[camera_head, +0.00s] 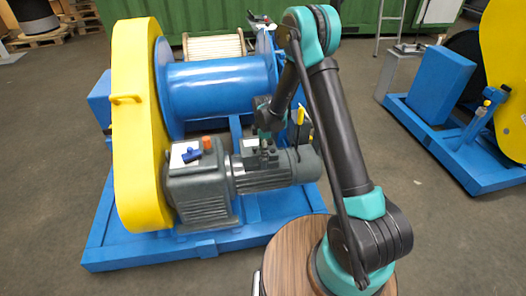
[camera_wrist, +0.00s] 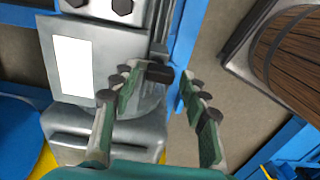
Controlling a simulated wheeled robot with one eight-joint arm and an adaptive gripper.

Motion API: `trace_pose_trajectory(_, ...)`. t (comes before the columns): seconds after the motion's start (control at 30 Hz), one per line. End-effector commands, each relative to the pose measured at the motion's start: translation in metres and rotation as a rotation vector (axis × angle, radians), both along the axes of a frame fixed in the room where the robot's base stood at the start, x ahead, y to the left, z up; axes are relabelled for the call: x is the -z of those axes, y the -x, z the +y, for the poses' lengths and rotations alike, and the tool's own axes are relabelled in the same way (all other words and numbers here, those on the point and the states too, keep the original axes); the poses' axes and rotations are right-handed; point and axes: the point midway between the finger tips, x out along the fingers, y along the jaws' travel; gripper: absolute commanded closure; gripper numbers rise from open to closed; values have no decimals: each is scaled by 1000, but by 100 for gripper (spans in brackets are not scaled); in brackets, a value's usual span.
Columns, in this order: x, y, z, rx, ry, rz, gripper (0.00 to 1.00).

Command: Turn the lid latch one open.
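My gripper (camera_wrist: 158,85) is open in the wrist view, its two green-padded fingers spread apart. A small black knob-like part (camera_wrist: 160,73), which may be the lid latch, shows between the fingertips at the edge of a grey housing (camera_wrist: 85,25). I cannot tell whether the left fingertip touches it. In the head view my gripper (camera_head: 264,143) is small and dark, just above the grey motor (camera_head: 280,170) of the blue winch. The arm hides part of that area, and the latch cannot be made out there.
A white label (camera_wrist: 73,67) is on the grey housing. A yellow chain guard (camera_head: 138,120) and blue drum (camera_head: 205,90) stand beside the motor. A round wooden top (camera_head: 290,258) is in front.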

Motion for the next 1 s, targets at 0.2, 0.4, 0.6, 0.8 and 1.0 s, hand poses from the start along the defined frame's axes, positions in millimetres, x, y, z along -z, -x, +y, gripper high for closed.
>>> trace_pose_trajectory(0.2, 0, 0, 0, 0, 0, 0, 86)
trace_pose_trajectory(0.4, 0, 0, 0, 1, 0, 0, 100)
trace_pose_trajectory(0.6, 0, 0, 0, 32, 0, 0, 100)
trace_pose_trajectory(0.8, 0, 0, 1, 131, 0, 0, 100)
trace_pose_trajectory(1.0, 0, 0, 2, 298, 0, 0, 100)
